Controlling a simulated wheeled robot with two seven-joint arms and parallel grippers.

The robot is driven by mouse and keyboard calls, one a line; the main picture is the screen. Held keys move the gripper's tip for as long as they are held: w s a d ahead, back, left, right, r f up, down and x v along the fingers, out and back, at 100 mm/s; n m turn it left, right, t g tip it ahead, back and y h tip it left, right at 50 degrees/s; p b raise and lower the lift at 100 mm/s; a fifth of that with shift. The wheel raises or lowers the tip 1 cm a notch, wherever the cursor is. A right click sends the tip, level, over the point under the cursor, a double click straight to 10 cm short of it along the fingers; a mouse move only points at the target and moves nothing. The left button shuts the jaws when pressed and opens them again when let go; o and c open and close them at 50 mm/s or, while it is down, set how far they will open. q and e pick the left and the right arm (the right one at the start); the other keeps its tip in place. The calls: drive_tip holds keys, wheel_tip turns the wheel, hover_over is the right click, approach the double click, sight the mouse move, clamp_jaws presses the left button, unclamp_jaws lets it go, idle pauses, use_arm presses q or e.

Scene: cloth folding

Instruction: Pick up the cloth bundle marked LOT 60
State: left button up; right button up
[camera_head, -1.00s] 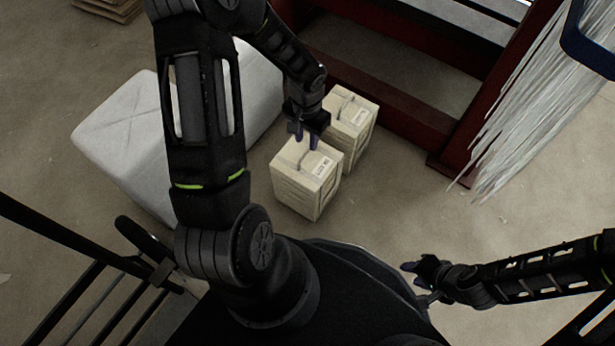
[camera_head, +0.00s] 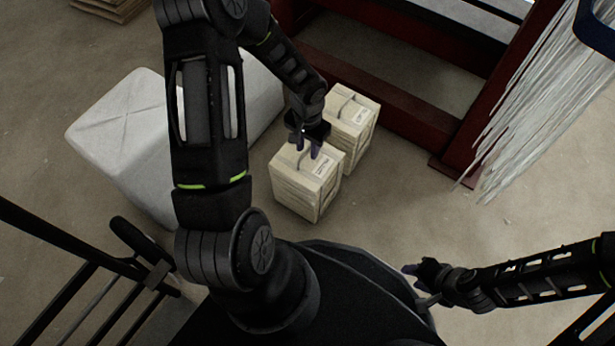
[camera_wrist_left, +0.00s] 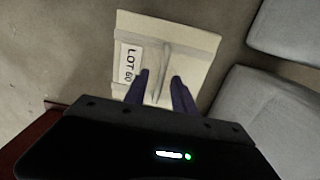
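The cloth bundle marked LOT 60 (camera_head: 303,191) is a cream, box-shaped bundle standing on the floor, with a strap handle on top. Its label reads LOT 60 in the left wrist view (camera_wrist_left: 130,62). My left gripper (camera_head: 307,150) is just over its top, fingers pointing down. In the left wrist view the two fingers of the left gripper (camera_wrist_left: 161,80) are apart, one on each side of the strap handle (camera_wrist_left: 163,62). I cannot tell whether they touch it. My right gripper (camera_head: 412,271) is far from the bundle, low at the right; its fingers are too small to read.
A second similar cream bundle (camera_head: 352,122) stands close behind to the right. A large pale wrapped block (camera_head: 115,125) lies to the left. A dark red frame (camera_head: 400,108) stands behind, with hanging pale strands (camera_head: 530,100) at the right. The floor (camera_head: 420,210) to the right is clear.

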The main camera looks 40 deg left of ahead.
use_arm(q)
drive_tip(key=shift+c, duration=0.2)
clamp_jaws()
idle(0.9)
drive_tip(key=shift+r, duration=0.1)
